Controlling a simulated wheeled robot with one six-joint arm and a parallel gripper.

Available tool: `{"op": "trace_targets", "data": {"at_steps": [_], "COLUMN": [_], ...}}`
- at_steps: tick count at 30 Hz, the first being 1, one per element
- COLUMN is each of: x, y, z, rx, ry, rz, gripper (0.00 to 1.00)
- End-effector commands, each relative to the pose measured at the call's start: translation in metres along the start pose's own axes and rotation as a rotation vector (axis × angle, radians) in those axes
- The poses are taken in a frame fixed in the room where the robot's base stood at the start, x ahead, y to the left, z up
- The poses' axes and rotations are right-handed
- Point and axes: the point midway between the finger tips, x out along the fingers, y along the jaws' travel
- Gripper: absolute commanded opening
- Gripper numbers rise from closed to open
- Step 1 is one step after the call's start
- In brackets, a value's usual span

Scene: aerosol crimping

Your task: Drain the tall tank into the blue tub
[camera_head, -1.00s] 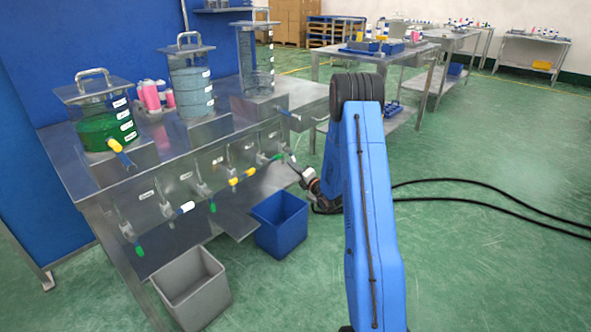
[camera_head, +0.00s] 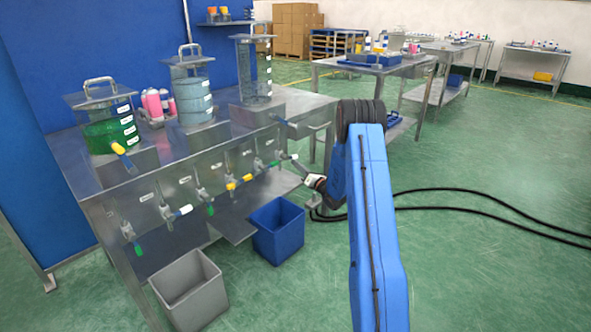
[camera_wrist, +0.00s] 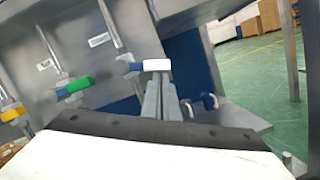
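The tall tank (camera_head: 255,75) is a clear, lidded cylinder at the right end of the steel bench; its contents look pale, and its level is hard to read. The blue tub (camera_head: 278,230) stands on the floor below the bench's right end and looks empty inside. My gripper (camera_head: 292,158) is at the bench front, near the rightmost valves, above and right of the tub. In the wrist view its grey fingers (camera_wrist: 163,98) are close together, just below a blue valve handle with a white end (camera_wrist: 145,66). I cannot tell whether they touch or grip it.
A middle tank (camera_head: 192,95) and a green-filled tank (camera_head: 108,128) stand left on the bench. Several coloured valve handles line the bench front, including a yellow one (camera_head: 232,186). A grey tub (camera_head: 190,290) stands at the left. Black cables (camera_head: 470,196) cross the open floor at right.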

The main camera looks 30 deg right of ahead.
Motion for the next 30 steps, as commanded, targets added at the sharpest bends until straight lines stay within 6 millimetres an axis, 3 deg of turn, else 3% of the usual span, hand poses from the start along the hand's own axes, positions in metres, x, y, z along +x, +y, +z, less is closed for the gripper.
{"op": "trace_targets", "data": {"at_steps": [12,30], "x": [0.004,0.005], "y": [-0.003,-0.002], "z": [0.016,0.020], "rx": [0.002,0.001], "ry": [-0.001,-0.002], "rz": [-0.001,0.000], "gripper": [0.00,0.00]}}
